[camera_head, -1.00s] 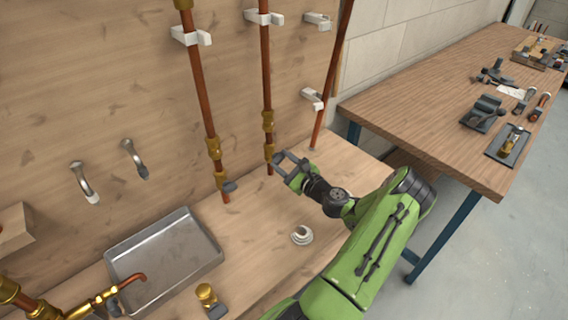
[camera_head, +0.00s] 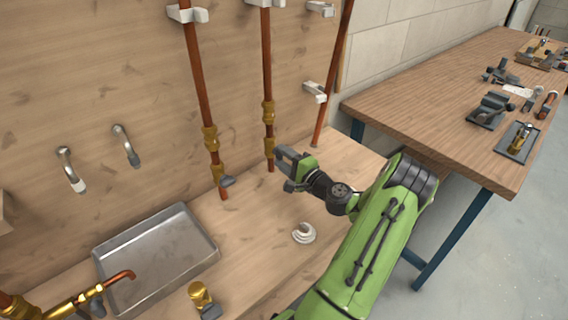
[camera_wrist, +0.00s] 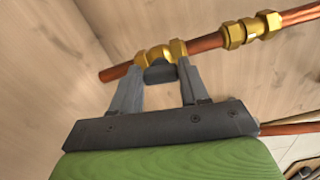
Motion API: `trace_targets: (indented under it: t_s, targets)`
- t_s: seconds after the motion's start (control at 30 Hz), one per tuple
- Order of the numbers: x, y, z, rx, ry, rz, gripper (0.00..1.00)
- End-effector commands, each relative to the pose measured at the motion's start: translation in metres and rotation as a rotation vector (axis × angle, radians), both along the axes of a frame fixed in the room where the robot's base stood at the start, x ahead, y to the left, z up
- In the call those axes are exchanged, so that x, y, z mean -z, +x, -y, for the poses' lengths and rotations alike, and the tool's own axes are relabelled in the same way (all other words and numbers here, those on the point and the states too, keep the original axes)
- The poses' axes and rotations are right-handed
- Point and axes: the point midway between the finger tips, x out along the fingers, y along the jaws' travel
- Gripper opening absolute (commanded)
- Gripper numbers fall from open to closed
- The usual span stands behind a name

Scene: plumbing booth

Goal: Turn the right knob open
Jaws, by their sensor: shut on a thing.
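The right knob is a small dark handle (camera_wrist: 160,74) on the brass valve (camera_wrist: 160,54) of the right copper pipe (camera_head: 266,60). In the wrist view it sits between the fingertips of my gripper (camera_wrist: 163,76), which is shut on it. In the head view my gripper (camera_head: 280,165) is at the lower brass valve (camera_head: 269,147) of that pipe and hides the knob. The left copper pipe (camera_head: 196,75) has its own brass valve with a dark knob (camera_head: 227,181), apart from my gripper.
A metal tray (camera_head: 155,258), a white round fitting (camera_head: 303,233) and a small brass valve (camera_head: 200,294) are on the ledge. Two curved spouts (camera_head: 125,145) stick out of the wooden wall. A workbench (camera_head: 420,110) with tools stands at the right.

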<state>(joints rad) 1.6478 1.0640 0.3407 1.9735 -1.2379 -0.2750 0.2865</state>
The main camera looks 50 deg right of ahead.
Motion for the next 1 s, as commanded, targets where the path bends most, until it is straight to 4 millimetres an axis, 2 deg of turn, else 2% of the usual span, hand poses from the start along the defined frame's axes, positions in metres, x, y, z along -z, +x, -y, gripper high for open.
trace_targets:
  t_s: [0.33,0.9,0.93,1.0]
  targets:
    - [0.0035,-0.0005,-0.0001,0.0,-0.142,-0.036,0.14]
    - [0.003,-0.0005,-0.0001,0.0,-0.17,-0.043,0.14]
    - [0.003,-0.0005,-0.0001,0.0,-0.169,-0.044,0.48]
    - [0.0028,-0.0005,-0.0002,-0.001,-0.169,-0.043,0.58]
